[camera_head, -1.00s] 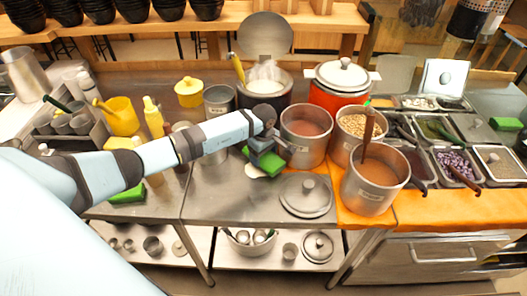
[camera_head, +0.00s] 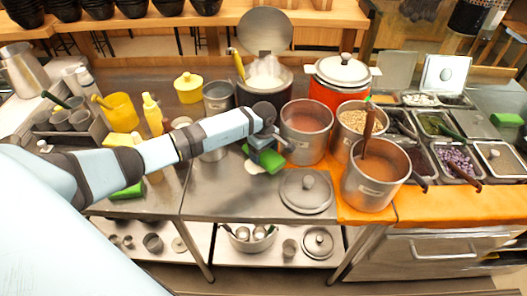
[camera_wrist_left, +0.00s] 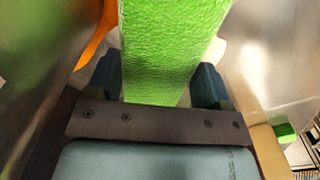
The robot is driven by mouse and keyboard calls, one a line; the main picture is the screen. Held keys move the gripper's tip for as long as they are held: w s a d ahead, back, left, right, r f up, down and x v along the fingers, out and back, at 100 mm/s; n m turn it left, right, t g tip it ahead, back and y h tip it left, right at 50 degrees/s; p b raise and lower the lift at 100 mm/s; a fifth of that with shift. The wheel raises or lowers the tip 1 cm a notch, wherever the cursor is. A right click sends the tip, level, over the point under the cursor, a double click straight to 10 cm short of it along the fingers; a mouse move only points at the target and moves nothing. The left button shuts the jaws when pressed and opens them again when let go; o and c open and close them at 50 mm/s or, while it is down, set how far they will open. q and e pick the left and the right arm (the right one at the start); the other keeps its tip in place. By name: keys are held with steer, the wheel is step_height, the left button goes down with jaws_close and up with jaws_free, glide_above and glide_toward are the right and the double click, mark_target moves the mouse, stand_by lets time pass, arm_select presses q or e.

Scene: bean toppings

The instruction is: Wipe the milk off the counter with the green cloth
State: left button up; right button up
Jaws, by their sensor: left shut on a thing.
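The green cloth (camera_head: 268,162) is a thick, bright green block on the steel counter (camera_head: 235,190), just left of the brown-filled pot. My left gripper (camera_head: 265,152) is shut on it; in the left wrist view the cloth (camera_wrist_left: 168,50) stands between both fingers (camera_wrist_left: 160,85). A small pale patch of milk (camera_head: 251,167) shows at the cloth's front left edge. In the left wrist view, a whitish area (camera_wrist_left: 218,50) shows beside the cloth. The cloth and gripper hide part of the counter there. My right gripper is out of view.
A pot of brown liquid (camera_head: 305,125) stands close to the right of the gripper. A lid (camera_head: 305,190) lies on the counter in front. Another pot (camera_head: 375,185) stands on the orange mat (camera_head: 345,205). Bare counter lies left of the lid.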

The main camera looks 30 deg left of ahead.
mark_target(253, 168)
arm_select(q)
steer(key=shift+f, duration=0.25)
steer(key=shift+s+a+r, duration=0.1)
steer(key=shift+s+a, duration=0.05)
steer(key=shift+s, duration=0.2)
steer(key=shift+s+a+p, duration=0.2)
steer(key=shift+s+p, duration=0.35)
steer(key=shift+s, duration=0.4)
steer(key=shift+s+a+p, duration=0.25)
steer(key=shift+s+p, duration=0.15)
steer(key=shift+s, duration=0.75)
steer(key=shift+f+b, duration=0.3)
steer(key=shift+b, duration=0.05)
